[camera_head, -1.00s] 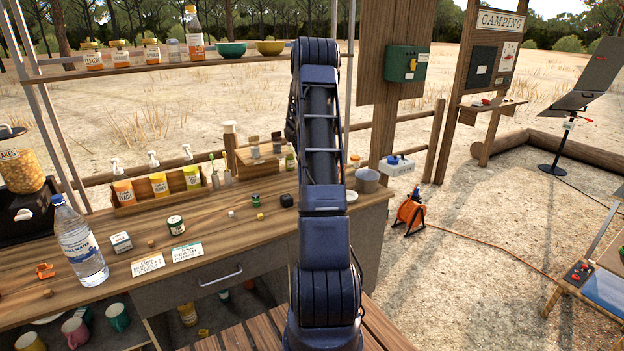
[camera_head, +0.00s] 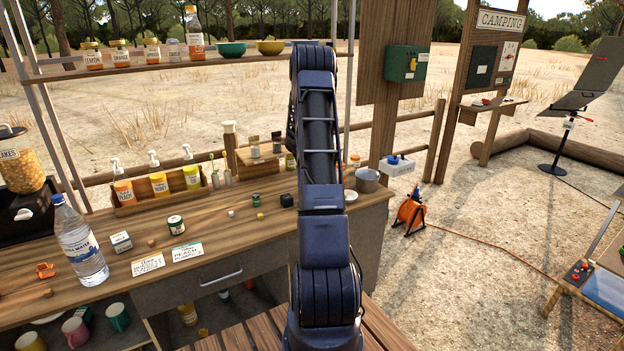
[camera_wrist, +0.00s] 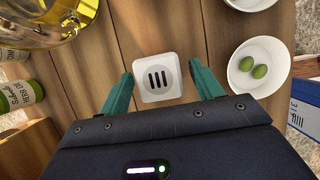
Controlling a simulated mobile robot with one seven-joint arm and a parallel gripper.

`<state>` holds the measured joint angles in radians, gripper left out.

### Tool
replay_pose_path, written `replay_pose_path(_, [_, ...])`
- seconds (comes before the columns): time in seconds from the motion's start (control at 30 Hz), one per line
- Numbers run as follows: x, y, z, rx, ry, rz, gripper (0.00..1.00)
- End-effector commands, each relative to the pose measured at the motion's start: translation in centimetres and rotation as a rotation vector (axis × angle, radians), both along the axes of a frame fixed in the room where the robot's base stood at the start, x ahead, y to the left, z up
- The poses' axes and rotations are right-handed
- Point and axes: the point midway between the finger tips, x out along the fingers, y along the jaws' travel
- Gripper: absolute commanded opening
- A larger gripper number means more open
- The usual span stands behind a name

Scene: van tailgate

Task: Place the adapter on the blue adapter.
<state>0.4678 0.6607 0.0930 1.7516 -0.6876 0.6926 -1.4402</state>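In the wrist view a white, rounded-square adapter (camera_wrist: 157,78) with three dark slots sits on the wooden counter. My gripper (camera_wrist: 160,80) has its two teal fingers apart, one on each side of the adapter, with a narrow gap showing on each side. It is open and holds nothing. In the head view my own arm hides the gripper and the adapter. I cannot make out a blue adapter for certain. A small blue-and-white box (camera_head: 397,165) stands beyond the counter's right end in the head view.
In the wrist view a shiny pot (camera_wrist: 45,18) is at upper left, and a white bowl (camera_wrist: 240,82) with two green olives is close right of the fingers. Spice jars (camera_wrist: 18,95) lie left, a blue box (camera_wrist: 303,115) right. The counter (camera_head: 230,245) holds a water bottle (camera_head: 80,245).

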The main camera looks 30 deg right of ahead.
Motion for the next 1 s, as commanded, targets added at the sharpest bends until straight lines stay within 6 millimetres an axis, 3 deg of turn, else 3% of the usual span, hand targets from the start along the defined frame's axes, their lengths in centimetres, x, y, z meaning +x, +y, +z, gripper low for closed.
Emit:
replay_pose_path(0.37, [0.0,0.3,1.1,-0.001,-0.001,-0.001,0.65])
replay_pose_path(0.8, [0.0,3.3,8.5,-0.001,-0.002,0.001,0.65])
replay_pose_path(1.0, [0.0,4.2,10.6,-0.001,-0.001,-0.001,0.65])
